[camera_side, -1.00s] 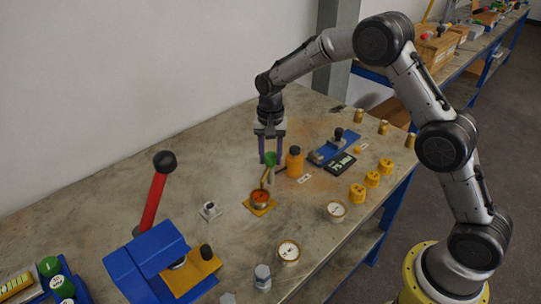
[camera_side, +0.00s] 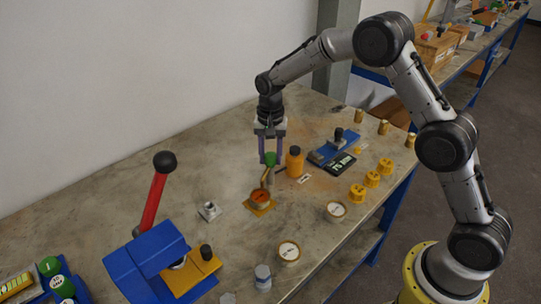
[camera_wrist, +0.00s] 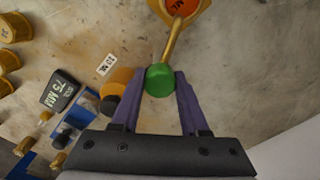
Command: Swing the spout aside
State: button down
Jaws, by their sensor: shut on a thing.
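The spout (camera_wrist: 173,38) is a thin brass-coloured arm with a green knob (camera_wrist: 160,80) at its end. It reaches from a small round vessel with an orange top (camera_side: 260,197), which stands on a yellow plate (camera_side: 271,206). My gripper (camera_side: 271,161) points down behind the vessel in the side view, shut on the green knob. In the wrist view the knob sits between the purple fingers, and the spout runs up from it to the orange top. The spout's lower end is small and hard to make out in the side view.
An orange bottle (camera_side: 294,162) stands close to the right of my gripper. Behind it are a blue fixture (camera_side: 330,149) and a dark display box (camera_side: 342,163). A small metal block (camera_side: 209,210) and a dial (camera_side: 336,211) flank the vessel. A red lever (camera_side: 152,200) rises at left.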

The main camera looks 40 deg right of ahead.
jog(key=shift+r+m, duration=0.1)
jog(key=shift+m, duration=0.3)
jog(key=m, duration=0.2)
jog(key=shift+m, duration=0.4)
jog(key=m, duration=0.4)
jog(key=shift+m, duration=0.3)
jog(key=m, duration=0.4)
jog(key=shift+m, duration=2.4)
jog(key=shift+c, duration=2.1)
grip_release()
notch_tip(320, 180, up, 14)
